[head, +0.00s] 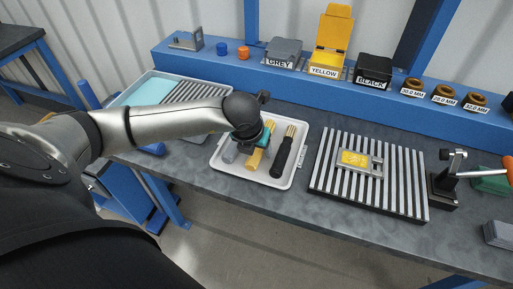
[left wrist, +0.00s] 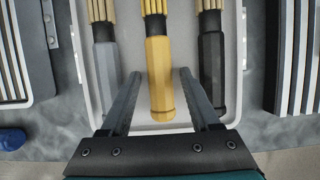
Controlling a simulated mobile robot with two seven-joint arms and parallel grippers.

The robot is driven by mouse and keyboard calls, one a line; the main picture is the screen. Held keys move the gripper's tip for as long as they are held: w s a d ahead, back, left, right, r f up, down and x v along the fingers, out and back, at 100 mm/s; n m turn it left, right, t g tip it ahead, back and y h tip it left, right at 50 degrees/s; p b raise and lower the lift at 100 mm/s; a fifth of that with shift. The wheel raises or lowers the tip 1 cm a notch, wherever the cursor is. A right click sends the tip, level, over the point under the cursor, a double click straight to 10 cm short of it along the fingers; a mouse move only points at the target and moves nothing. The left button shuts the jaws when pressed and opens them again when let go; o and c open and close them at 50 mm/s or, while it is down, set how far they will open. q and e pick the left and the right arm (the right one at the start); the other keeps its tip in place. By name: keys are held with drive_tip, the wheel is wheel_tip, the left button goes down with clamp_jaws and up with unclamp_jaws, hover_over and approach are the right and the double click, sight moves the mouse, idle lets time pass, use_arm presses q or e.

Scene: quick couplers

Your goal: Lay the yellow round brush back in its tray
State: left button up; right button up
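The yellow round brush (head: 254,159) lies in the white tray (head: 222,165), between a grey brush (head: 230,154) and a black brush (head: 281,158). In the left wrist view the yellow brush (left wrist: 160,80) has its handle end between the fingers of my left gripper (left wrist: 158,95). The fingers are open, with a gap on both sides of the handle. The grey brush (left wrist: 108,75) and the black brush (left wrist: 211,75) lie outside the fingers. My left gripper (head: 250,143) partly hides the brushes in the head view. My right gripper is not in view.
A striped slatted rack (head: 325,178) with a yellow-labelled plate (head: 355,160) stands right of the tray. A clamp (head: 446,185) stands further right. Behind is a blue shelf with a grey box, a yellow open box (head: 331,42) and a black box.

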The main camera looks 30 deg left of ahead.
use_arm(q)
drive_tip(key=shift+o, duration=0.5)
drive_tip(key=p+v, duration=0.1)
drive_tip(key=v, duration=1.4)
drive_tip(key=shift+s+p, duration=0.15)
drive_tip(key=shift+p, duration=0.2)
drive_tip(key=shift+d, duration=0.1)
